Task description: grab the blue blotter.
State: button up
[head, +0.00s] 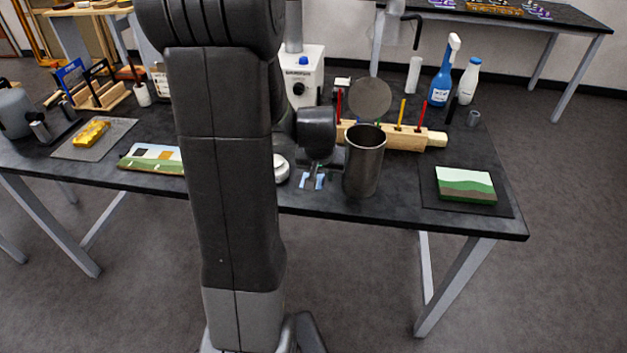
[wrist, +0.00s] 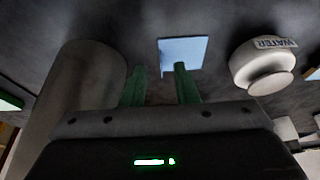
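The blue blotter (wrist: 185,50) is a pale blue square, seen in the wrist view just beyond my fingertips on the dark table top. In the head view, light blue patches (head: 306,181) show around my fingers near the table's front edge, with the rest hidden behind the gripper. My gripper (wrist: 159,72) is open, its two green fingers apart with nothing between them. The right fingertip overlaps the blotter's near edge in the picture; I cannot tell whether they touch. In the head view my gripper (head: 313,176) points down over the table.
A tall metal cylinder (head: 364,165) stands close to the right of my gripper. A white round container marked WATER (wrist: 262,62) is close on the other side. A wooden block with coloured sticks (head: 385,138) lies behind. A green-striped block (head: 466,184) rests at the right.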

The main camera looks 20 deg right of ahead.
aim_at(320, 177)
jog(key=shift+x, duration=1.4)
jog(key=shift+a, duration=0.1)
grip_shut()
